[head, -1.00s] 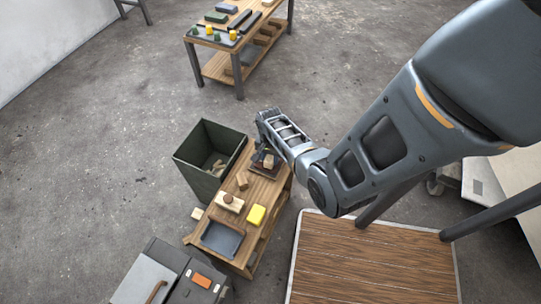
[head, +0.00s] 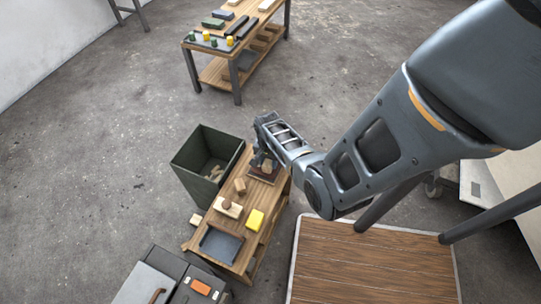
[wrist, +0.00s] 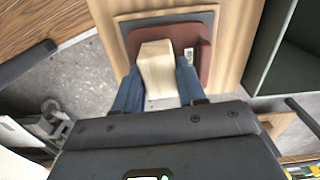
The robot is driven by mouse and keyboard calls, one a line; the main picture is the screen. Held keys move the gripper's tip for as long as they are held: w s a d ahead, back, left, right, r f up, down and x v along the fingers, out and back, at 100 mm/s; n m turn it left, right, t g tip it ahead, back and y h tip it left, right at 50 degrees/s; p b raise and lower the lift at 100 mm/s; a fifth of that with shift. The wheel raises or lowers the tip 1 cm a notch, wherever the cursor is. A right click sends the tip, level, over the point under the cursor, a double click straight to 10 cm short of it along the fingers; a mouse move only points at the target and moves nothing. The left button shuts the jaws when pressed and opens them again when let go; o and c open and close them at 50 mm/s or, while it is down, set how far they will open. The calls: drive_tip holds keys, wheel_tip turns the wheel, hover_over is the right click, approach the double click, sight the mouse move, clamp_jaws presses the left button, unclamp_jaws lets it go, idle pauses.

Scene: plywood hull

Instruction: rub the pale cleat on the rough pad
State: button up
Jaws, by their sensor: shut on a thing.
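The pale cleat (wrist: 157,65), a light wooden block, is between the blue fingers of my gripper (wrist: 160,82) in the wrist view. My gripper is shut on it. The cleat's far end overlaps the reddish-brown pad (wrist: 204,58), which lies on a dark grey plate (wrist: 131,26). I cannot tell whether cleat and pad touch. The cleat and fingers hide part of the pad. In the head view, my gripper (head: 265,160) is over the far end of the low wooden bench (head: 223,218), with little of the pad showing.
A dark green bin (head: 205,160) with wooden pieces stands left of the bench. On the bench are a wooden block with a round knob (head: 229,207), a brown block (head: 240,186), a yellow block (head: 255,220) and a grey tray (head: 221,245). Another table (head: 235,45) stands farther back.

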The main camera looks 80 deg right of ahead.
drive_tip(key=shift+a, duration=0.5)
drive_tip(key=shift+s+d+b, duration=0.2)
drive_tip(key=shift+d+b, duration=0.1)
drive_tip(key=shift+d, duration=0.65)
drive_tip(key=shift+s+d+b, duration=0.15)
drive_tip(key=shift+d+b, duration=0.15)
drive_tip(key=shift+d, duration=0.6)
drive_tip(key=shift+r, duration=0.15)
wheel_tip(320, 180, up, 7)
drive_tip(key=p, duration=0.6)
drive_tip(key=shift+p, duration=0.3)
